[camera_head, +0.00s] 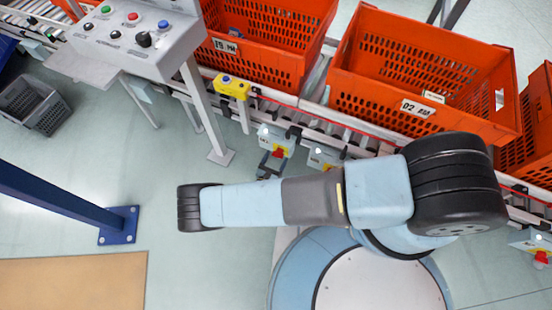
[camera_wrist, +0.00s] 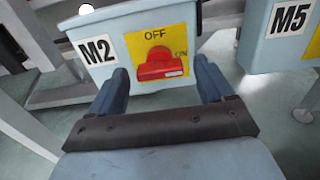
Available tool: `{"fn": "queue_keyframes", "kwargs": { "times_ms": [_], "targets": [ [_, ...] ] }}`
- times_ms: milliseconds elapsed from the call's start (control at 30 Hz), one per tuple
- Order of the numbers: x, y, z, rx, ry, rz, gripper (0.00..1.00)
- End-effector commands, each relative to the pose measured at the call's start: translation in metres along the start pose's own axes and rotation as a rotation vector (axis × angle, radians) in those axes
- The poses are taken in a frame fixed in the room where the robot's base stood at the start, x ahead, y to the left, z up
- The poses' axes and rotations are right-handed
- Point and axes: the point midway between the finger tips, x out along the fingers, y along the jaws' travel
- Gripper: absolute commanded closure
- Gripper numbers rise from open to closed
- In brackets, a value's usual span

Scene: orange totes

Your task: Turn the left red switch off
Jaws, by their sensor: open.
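The red switch (camera_wrist: 158,65) sits on a yellow plate marked OFF at the top and ON at the right, on the front of a light blue box labelled M2 (camera_wrist: 98,50). Its handle lies roughly level, with its right end below the ON mark. My gripper (camera_wrist: 162,70) is open in the wrist view, with one blue finger to the left of the switch and one to the right. The switch shows between the fingers, and I cannot tell whether they touch it. In the head view, my arm hides much of the area below the boxes.
A second box labelled M5 (camera_wrist: 285,35) stands close on the right. Orange totes (camera_head: 420,75) rest on the roller conveyor above the boxes. A control panel (camera_head: 130,35) stands at upper left, and a blue post (camera_head: 60,190) at left.

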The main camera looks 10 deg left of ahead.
Motion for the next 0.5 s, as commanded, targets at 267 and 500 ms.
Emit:
{"fn": "queue_keyframes", "kwargs": {
  "times_ms": [267,500],
  "targets": [
    [0.0060,0.0002,0.0000,0.000,0.000,0.001,0.19],
    [0.0058,0.0003,0.0000,0.000,0.000,0.000,0.30]
  ]
}}
